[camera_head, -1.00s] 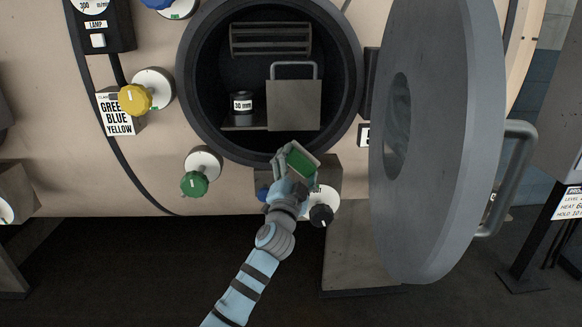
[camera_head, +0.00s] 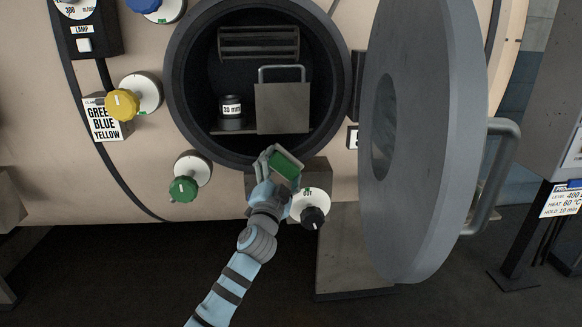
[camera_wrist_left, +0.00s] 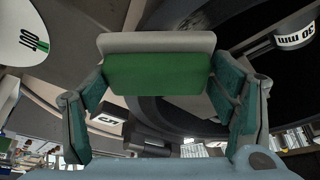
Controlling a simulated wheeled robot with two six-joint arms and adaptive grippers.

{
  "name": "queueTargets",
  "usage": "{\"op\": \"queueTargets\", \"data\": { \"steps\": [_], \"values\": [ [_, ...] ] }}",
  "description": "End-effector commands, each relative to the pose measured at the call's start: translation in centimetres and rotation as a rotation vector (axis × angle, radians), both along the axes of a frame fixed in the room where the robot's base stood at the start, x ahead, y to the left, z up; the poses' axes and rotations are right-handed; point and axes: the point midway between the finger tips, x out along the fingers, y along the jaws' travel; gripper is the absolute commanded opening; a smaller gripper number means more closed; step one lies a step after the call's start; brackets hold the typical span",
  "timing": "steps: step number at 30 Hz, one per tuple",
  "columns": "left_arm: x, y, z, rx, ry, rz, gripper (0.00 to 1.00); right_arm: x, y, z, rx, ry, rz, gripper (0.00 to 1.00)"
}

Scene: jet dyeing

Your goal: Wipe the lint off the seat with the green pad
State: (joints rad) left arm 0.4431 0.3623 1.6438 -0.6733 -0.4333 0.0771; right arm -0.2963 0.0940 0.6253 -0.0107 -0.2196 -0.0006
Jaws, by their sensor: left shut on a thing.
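The green pad (camera_head: 287,165) has a pale backing and is held in my left gripper (camera_head: 279,168). In the left wrist view the pad (camera_wrist_left: 155,73) sits between the two fingers, its green face showing. The seat looks to be the dark round rim (camera_head: 176,103) of the vessel opening. My left gripper is at the lower part of this rim, and I cannot tell whether the pad touches it. I cannot make out lint on the rim. My right gripper is not in view.
The thick grey door (camera_head: 440,130) stands open at the right, with a bar handle (camera_head: 505,170). Green (camera_head: 184,189), yellow (camera_head: 122,105) and black (camera_head: 312,217) knobs stick out around the opening. Inside are a metal plate with a handle (camera_head: 282,108) and a small dark cylinder (camera_head: 231,112).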

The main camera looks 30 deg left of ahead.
Motion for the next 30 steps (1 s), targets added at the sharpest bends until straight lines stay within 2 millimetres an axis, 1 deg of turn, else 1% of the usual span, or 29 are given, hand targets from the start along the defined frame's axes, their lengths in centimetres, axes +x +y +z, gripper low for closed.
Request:
{"op": "queueTargets", "data": {
  "steps": [3,9,15,18,26,30],
  "values": [
    [-0.9,1.2,-0.1,0.003,0.003,0.004,0.55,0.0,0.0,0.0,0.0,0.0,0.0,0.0],
    [-1.5,1.8,0.0,0.002,0.002,0.001,0.55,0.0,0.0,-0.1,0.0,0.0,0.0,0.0],
    [-3.0,3.5,-0.2,0.003,0.002,0.002,0.55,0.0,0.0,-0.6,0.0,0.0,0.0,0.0],
    [-3.4,4.0,-0.1,0.002,0.001,-0.001,0.55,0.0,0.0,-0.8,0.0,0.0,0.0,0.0],
    [-3.5,4.1,0.0,0.0,0.0,-0.001,0.55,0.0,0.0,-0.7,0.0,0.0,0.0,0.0],
    [-4.3,3.4,0.0,0.001,0.002,-0.001,0.55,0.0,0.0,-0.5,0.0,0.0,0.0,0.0]
  ]
}}
